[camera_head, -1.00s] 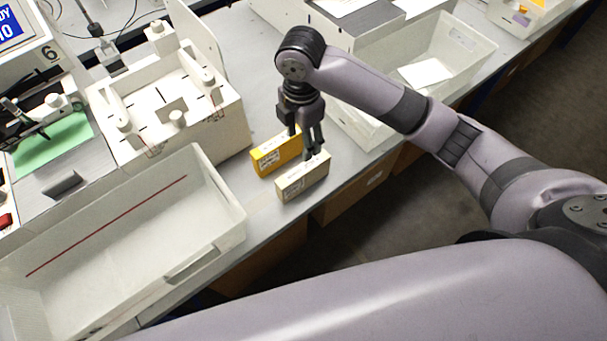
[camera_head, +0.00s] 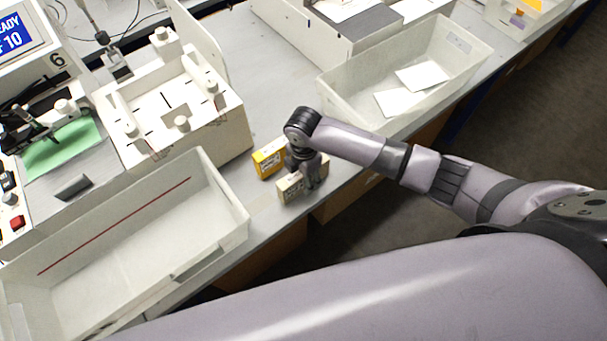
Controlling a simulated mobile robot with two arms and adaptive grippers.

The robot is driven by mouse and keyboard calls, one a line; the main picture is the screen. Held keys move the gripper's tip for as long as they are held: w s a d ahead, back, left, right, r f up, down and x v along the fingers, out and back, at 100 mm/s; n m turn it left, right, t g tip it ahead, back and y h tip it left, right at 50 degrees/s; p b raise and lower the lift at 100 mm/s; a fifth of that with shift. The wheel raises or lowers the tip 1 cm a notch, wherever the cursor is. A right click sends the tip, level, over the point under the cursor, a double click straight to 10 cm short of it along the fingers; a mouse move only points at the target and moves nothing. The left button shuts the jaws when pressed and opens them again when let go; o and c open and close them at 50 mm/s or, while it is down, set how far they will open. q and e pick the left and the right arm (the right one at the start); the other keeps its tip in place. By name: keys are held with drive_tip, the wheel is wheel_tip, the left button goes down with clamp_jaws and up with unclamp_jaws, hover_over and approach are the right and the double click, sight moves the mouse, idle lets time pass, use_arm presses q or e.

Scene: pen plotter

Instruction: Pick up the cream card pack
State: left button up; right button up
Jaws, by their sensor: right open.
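The cream card pack (camera_head: 288,189) stands on the grey bench near its front edge. My right gripper (camera_head: 309,181) is low over the pack from above, with its fingers around the pack's right part; I cannot tell whether they touch it. The gripper is open and hides part of the pack. A yellow card pack (camera_head: 268,159) stands just behind the cream one, partly hidden by my gripper. My left gripper is not in view.
A long white bin with a red line (camera_head: 240,228) stands to the left. A white fixture box (camera_head: 232,130) is behind it. Another white bin (camera_head: 338,106) holds white cards at the upper right. Bare bench (camera_head: 262,62) lies behind the packs.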

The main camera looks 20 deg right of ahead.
drive_tip(key=shift+f, duration=0.6)
drive_tip(key=shift+c, duration=0.6)
clamp_jaws()
